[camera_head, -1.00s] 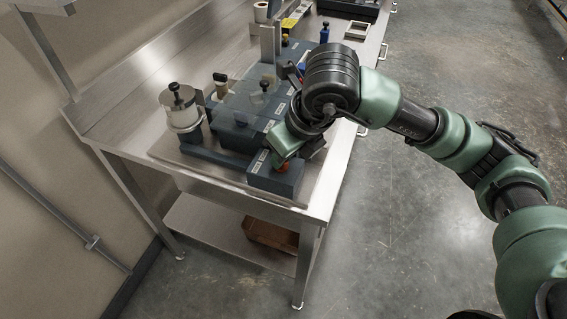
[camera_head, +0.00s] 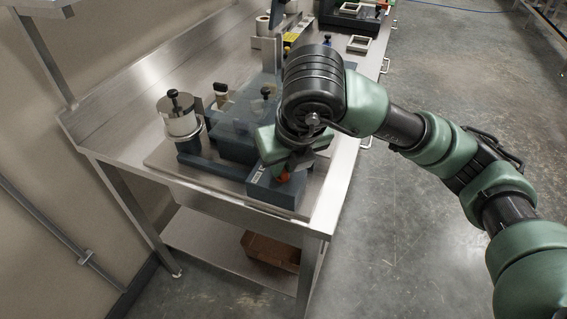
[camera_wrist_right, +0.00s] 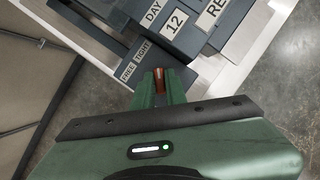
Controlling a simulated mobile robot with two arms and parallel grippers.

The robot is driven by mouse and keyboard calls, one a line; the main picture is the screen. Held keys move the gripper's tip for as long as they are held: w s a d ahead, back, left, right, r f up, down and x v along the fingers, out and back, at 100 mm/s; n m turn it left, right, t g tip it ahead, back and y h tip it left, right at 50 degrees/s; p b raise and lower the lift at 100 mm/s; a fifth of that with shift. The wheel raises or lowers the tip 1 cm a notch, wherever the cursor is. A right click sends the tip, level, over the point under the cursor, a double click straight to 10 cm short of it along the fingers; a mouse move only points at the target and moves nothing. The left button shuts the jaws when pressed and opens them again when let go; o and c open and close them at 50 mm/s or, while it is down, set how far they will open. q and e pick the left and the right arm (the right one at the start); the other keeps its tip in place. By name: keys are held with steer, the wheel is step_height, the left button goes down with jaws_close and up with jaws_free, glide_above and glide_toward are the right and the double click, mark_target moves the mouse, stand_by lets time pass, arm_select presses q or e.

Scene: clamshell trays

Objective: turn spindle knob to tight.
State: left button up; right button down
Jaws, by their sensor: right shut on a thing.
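The orange-red spindle knob (camera_head: 285,177) is on a dark blue-grey box (camera_head: 268,190) at the front right corner of the machine. My right gripper (camera_head: 287,171) comes down over it and is shut on it. In the right wrist view the knob (camera_wrist_right: 158,78) shows as a narrow reddish strip between the two green fingers. The FREE label (camera_wrist_right: 127,73) and the TIGHT label (camera_wrist_right: 143,51) are on the box beside it. The gripper hides most of the knob, so I cannot tell which label it points to. My left gripper is not in view.
The machine stands on a steel bench (camera_head: 110,135) against a wall. A brown bin (camera_head: 268,250) is on the lower shelf. The floor at right is clear.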

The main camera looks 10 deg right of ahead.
steer(key=c, duration=1.7)
jaws_free()
steer(key=shift+r, duration=0.1)
steer(key=v, duration=0.7)
steer(key=shift+s+r, duration=0.2)
steer(key=shift+r, duration=0.1)
